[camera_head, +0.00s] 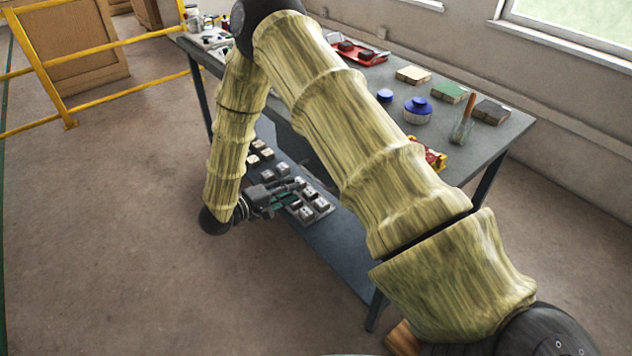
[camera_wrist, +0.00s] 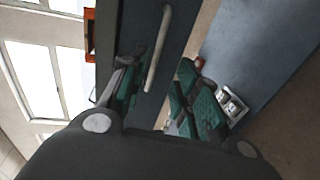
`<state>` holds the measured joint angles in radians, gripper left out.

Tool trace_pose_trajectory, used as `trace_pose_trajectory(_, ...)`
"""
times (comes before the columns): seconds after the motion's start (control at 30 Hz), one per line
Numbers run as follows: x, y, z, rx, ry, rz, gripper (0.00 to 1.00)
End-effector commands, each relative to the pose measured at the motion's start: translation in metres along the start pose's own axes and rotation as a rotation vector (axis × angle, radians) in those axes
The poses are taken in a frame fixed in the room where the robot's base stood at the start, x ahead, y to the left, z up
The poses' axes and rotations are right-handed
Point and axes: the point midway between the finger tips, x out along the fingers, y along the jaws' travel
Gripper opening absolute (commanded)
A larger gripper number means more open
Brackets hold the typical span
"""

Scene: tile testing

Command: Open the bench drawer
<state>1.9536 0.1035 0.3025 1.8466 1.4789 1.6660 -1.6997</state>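The bench (camera_head: 400,75) stands at the centre right in the head view. Its drawer front shows in the wrist view as a dark grey panel (camera_wrist: 135,25) with a pale bar handle (camera_wrist: 158,50). In the head view my arm hides most of the drawer, and I cannot make out its handle. My gripper (camera_head: 288,196) is low beside the bench's front, over the lower shelf. In the wrist view, my gripper (camera_wrist: 160,72) is open, with its green-padded fingers to either side of the handle's near end. I cannot tell whether they touch it. The drawer looks closed.
The lower shelf (camera_head: 335,245) bears a tray of several small blocks (camera_head: 312,207) close to my gripper. Tiles (camera_head: 449,92), a blue-lidded jar (camera_head: 417,110) and a red tray (camera_head: 358,54) stand on the bench top. Open floor lies left; a yellow railing (camera_head: 115,45) stands beyond.

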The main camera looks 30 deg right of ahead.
Motion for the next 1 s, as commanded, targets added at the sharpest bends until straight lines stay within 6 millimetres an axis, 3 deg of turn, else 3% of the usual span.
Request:
trace_pose_trajectory(0.23,0.014,0.005,0.001,-0.018,-0.026,0.008,0.32)
trace_pose_trajectory(0.7,0.086,0.005,0.003,-0.017,-0.024,0.007,0.32)
trace_pose_trajectory(1.0,0.106,0.004,0.003,-0.016,-0.022,0.007,0.32)
